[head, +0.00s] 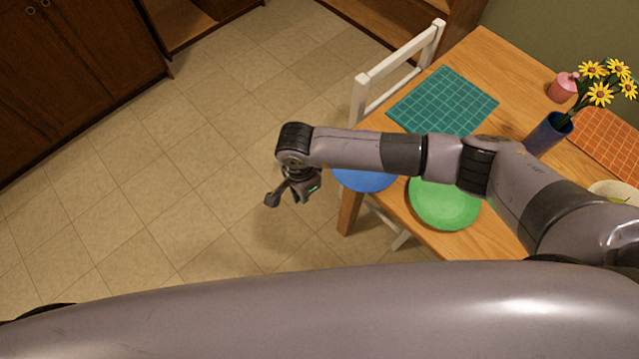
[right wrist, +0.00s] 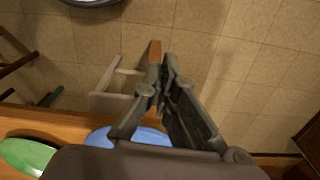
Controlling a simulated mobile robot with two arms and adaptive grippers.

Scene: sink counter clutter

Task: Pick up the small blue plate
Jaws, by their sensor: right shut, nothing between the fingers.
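The small blue plate (head: 366,182) lies at the wooden table's near-left edge in the head view, partly hidden behind my right arm. In the right wrist view the blue plate (right wrist: 146,137) shows partly behind the fingers, at the table edge. My right gripper (head: 287,196) hangs over the floor, left of the plate and apart from it. In the right wrist view the gripper (right wrist: 162,76) has its fingers together and holds nothing. My left gripper is not in view.
A green plate (head: 444,204) lies right of the blue one. The table (head: 490,65) also holds a teal mat (head: 442,100), a blue vase (head: 548,134) with yellow flowers, a pink pot (head: 563,88) and an orange mat (head: 612,140). A white chair (head: 400,65) stands beside it. The left floor is clear.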

